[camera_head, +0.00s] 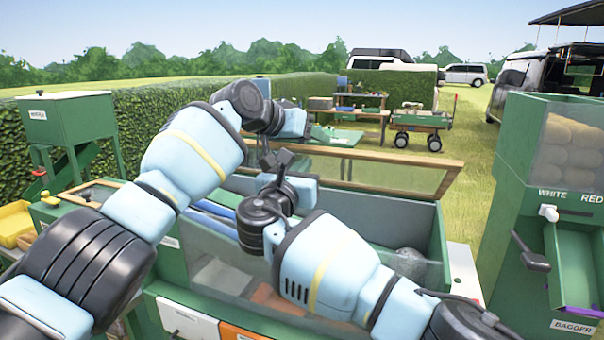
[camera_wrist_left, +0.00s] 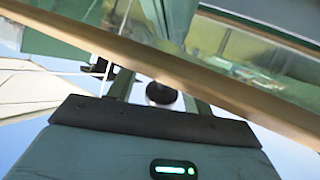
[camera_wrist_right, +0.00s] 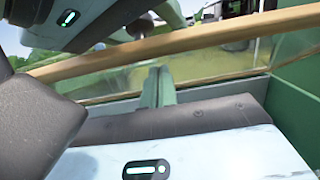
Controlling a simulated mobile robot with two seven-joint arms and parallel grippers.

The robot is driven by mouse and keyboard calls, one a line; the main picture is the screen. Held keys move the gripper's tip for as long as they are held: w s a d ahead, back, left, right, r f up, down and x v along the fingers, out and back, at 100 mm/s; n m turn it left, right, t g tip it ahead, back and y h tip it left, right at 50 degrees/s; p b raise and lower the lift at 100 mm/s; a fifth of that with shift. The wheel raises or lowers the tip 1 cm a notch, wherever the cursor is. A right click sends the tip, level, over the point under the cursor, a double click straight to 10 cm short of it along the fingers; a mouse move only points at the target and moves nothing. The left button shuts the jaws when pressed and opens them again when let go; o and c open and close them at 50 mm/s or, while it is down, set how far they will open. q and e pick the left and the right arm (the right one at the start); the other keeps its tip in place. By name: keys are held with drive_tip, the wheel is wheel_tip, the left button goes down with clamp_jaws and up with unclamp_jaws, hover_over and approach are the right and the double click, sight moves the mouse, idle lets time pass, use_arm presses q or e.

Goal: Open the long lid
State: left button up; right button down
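The long lid is a clear pane in a wooden frame (camera_head: 447,177). It stands tilted up along the back of the long green box (camera_head: 425,228). Its wooden rail crosses the left wrist view (camera_wrist_left: 190,72) and the right wrist view (camera_wrist_right: 200,42). My left gripper (camera_head: 264,150) is near the lid's left end; its fingers (camera_wrist_left: 158,92) are apart, and the rail hides part of them. My right gripper (camera_head: 281,160) is close below it; its fingers (camera_wrist_right: 160,85) are together by the pane, with nothing visible between them. Contact with the lid is unclear.
A green dispenser (camera_head: 515,150) stands at the right, and a green hopper (camera_head: 70,118) at the left. A cart (camera_head: 421,120) and a wooden table (camera_head: 350,116) stand behind on grass. My two arms are close together above the box.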

use_arm(q)
drive_tip(key=shift+a+f, duration=0.15)
drive_tip(key=shift+f, duration=0.25)
use_arm(e)
drive_tip(key=shift+w+d+r, duration=0.1)
drive_tip(key=shift+d+r, duration=0.25)
drive_tip(key=shift+r, duration=0.1)
use_arm(q)
drive_tip(key=shift+s+a+r, duration=0.25)
drive_tip(key=shift+s, duration=0.05)
drive_tip(key=v, duration=1.1)
drive_tip(key=shift+r, duration=0.35)
use_arm(e)
drive_tip(key=shift+a+f, duration=0.25)
